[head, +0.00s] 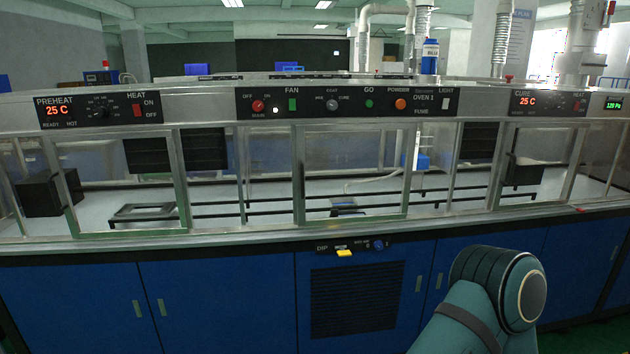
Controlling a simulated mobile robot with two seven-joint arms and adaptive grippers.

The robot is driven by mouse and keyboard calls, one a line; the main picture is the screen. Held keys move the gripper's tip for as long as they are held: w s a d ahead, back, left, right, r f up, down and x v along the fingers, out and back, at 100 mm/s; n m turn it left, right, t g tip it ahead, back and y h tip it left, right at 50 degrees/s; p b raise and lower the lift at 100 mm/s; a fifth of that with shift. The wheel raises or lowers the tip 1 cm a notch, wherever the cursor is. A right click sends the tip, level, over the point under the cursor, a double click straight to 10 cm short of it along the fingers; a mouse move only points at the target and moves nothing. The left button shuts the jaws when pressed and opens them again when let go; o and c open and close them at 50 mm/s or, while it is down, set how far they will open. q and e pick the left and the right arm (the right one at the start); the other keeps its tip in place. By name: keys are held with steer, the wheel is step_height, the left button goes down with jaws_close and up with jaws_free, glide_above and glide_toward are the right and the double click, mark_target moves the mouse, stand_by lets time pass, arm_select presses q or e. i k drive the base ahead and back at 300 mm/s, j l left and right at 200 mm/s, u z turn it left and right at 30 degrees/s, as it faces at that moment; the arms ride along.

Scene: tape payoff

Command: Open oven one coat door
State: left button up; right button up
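Oven 1 is a long bench unit with a control panel (350,104) lettered "OVEN 1" above its middle. Below the panel is a clear, metal-framed middle door (301,180), in front of the section between the preheat and cure ends. It appears down, with its lower edge near the bench rim. Which door is the coat door is not readable. A similar framed door (188,185) is at the left, under the preheat panel (95,109), and another (496,170) at the right, under the cure panel (550,102). Neither of my grippers is in view; part of my arm shows at the lower right.
The bench rim (240,245) runs across the front above blue cabinets (235,300). A dip panel (330,247) with a yellow piece (344,253) sits below the rim. A blue-and-white bottle (429,57) stands on top. Dark rails run inside the oven.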

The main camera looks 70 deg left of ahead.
mark_target(301, 129)
steer(key=u, duration=2.1)
steer(key=i+l, duration=0.05)
